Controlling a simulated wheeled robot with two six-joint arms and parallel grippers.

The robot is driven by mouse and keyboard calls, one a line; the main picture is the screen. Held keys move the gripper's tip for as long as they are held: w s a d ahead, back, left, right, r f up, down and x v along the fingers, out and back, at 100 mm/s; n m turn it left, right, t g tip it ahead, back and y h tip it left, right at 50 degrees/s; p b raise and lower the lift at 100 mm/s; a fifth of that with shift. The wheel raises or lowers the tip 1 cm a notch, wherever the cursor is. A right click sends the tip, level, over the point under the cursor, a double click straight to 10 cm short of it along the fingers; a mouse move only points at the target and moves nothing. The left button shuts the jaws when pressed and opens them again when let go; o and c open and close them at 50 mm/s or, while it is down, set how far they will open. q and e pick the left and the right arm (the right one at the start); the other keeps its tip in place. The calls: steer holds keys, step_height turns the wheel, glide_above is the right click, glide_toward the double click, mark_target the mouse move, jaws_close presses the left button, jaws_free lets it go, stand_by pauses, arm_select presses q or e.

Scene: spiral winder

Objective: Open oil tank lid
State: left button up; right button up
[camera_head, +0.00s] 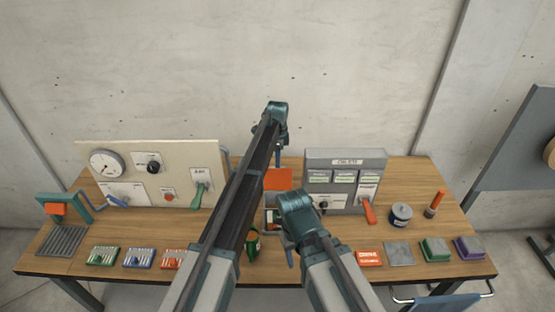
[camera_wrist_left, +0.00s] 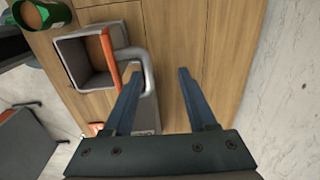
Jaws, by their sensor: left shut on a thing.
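The oil tank is a grey open box (camera_wrist_left: 75,62) in the left wrist view; its brown interior shows. Its orange lid (camera_head: 278,180) stands raised at the back of the tank in the head view. In the left wrist view the lid (camera_wrist_left: 97,62) appears nearly edge-on, with a grey loop handle (camera_wrist_left: 146,62) on its outer side. My left gripper (camera_head: 278,158) is behind the lid, shut on the handle; its fingers (camera_wrist_left: 160,88) also show in the left wrist view. My right gripper (camera_head: 290,258) hangs in front of the tank, its jaws unclear.
A green can (camera_head: 253,246) stands near the tank's front left. A gauge panel (camera_head: 130,170) stands at the left and a grey control box (camera_head: 345,160) at the right. Coloured trays line the front edge. A dark round jar (camera_head: 401,216) is farther right.

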arm_select(q)
step_height(320, 180, up, 12)
steer(key=p, duration=1)
steer(key=shift+s+f+p, duration=0.2)
steer(key=shift+s+p, duration=0.05)
steer(key=shift+p, duration=0.1)
arm_select(e)
step_height(320, 180, up, 12)
steer(key=shift+f, duration=0.2)
